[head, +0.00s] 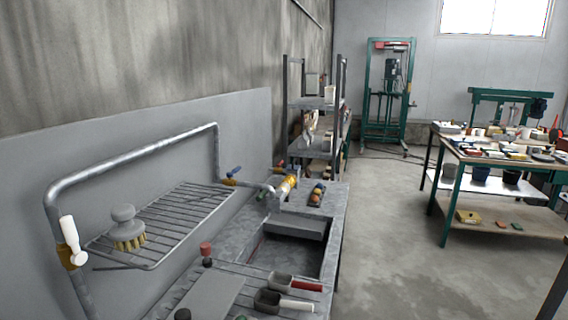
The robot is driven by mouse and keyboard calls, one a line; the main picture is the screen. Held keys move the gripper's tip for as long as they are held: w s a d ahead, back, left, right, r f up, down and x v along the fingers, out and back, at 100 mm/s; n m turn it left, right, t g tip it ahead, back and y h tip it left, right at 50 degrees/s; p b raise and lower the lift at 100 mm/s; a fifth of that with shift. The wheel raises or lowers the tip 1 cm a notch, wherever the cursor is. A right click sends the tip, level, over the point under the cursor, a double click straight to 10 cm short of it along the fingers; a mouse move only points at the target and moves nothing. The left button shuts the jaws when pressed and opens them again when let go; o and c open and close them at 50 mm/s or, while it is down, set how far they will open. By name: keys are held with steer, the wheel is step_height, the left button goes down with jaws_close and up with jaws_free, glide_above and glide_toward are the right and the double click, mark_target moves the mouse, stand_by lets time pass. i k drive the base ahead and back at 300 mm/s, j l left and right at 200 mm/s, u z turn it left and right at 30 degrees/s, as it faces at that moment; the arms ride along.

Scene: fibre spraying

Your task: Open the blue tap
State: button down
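The blue tap (235,172) has a small blue lever above a brass-yellow valve body (231,182). It sits near the far end of the grey pipe (140,152), past the wire rack and close to the sink's back edge. The lever slants up to the right; whether the valve is open or closed is too small to tell. My gripper does not show in the head view.
A white-handled valve (70,240) is on the pipe's near end. A brush (125,225) stands on the wire rack (185,215). Scoops (285,301) lie by the sink basin (285,258). Shelves (318,103) stand behind. The concrete floor (390,235) right of the sink is clear.

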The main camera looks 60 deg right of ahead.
mark_target(230, 175)
steer(key=z, duration=0.8)
steer(key=i+l, duration=0.25)
steer(key=l, duration=0.15)
steer(key=i+l+u, duration=0.1)
steer(key=i+l, duration=0.45)
steer(key=l, duration=0.25)
steer(key=i+l+u, duration=0.1)
steer(key=i+l, duration=0.15)
steer(key=l, duration=0.2)
steer(key=i+l, duration=0.25)
steer(key=l, duration=0.2)
steer(key=i+l+u, duration=0.1)
steer(key=i+l, duration=0.15)
steer(key=l, duration=0.2)
steer(key=i+l, duration=0.25)
steer(key=l, duration=0.2)
steer(key=i+l, duration=0.2)
steer(key=l, duration=0.25)
steer(key=u, duration=0.05)
